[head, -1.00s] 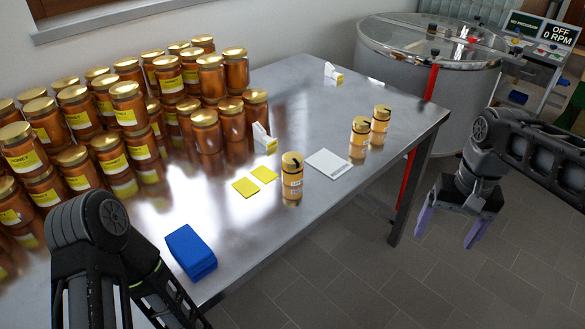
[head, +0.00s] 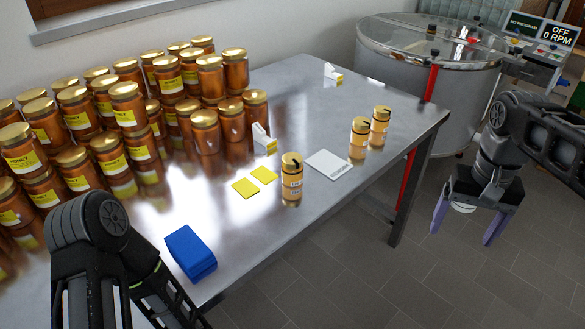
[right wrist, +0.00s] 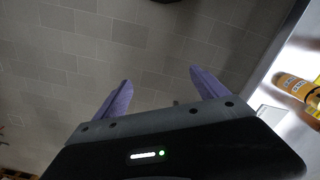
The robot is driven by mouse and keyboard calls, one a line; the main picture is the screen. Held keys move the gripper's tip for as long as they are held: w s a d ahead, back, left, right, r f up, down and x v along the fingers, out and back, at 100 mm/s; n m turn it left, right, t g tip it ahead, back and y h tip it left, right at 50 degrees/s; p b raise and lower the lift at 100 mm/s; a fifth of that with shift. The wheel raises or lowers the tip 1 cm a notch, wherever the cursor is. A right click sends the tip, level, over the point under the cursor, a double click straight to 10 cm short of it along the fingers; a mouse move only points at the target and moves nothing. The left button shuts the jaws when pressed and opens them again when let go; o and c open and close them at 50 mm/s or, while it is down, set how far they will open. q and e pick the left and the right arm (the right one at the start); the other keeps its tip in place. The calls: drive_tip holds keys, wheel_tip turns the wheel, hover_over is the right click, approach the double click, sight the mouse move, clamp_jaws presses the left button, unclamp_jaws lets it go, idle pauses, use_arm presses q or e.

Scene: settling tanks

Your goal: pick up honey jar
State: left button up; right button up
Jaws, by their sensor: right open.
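Many honey jars with gold lids stand in stacked rows at the left of the steel table (head: 330,100), such as one at the front of the stack (head: 22,150). A single small gold-lidded jar (head: 291,185) stands near the table's front edge; a jar also shows at the right edge of the right wrist view (right wrist: 298,88). Two similar jars, one nearer (head: 359,140) and one farther (head: 380,121), stand by the right edge. My right gripper (head: 460,238) is open and empty, right of the table over the floor, apart from all jars. My left gripper is out of view.
A white square pad (head: 328,164), two yellow cards (head: 246,187) and a blue block (head: 190,252) lie on the table. Small white-and-yellow items (head: 264,139) stand behind. A large steel drum (head: 425,80) stands beyond the table. The floor at right is clear.

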drive_tip(key=shift+f, duration=0.1)
idle(0.4)
drive_tip(key=a+f+n+y, duration=0.1)
drive_tip(key=a+f, duration=0.4)
drive_tip(key=f, duration=0.4)
drive_tip(key=w+a+f+n+y, duration=0.1)
drive_tip(key=a+f, duration=0.4)
drive_tip(key=f, duration=0.3)
drive_tip(key=a+f+y, duration=0.1)
drive_tip(key=a+f, duration=0.4)
drive_tip(key=f, duration=0.4)
drive_tip(key=s+a+f, duration=0.5)
drive_tip(key=s+f, duration=0.2)
drive_tip(key=s+a+f+y, duration=0.1)
drive_tip(key=s+a+f, duration=0.3)
drive_tip(key=s+f, duration=0.4)
drive_tip(key=shift+s+a+f+t, duration=0.25)
drive_tip(key=shift+a+t, duration=0.05)
drive_tip(key=shift+a, duration=0.1)
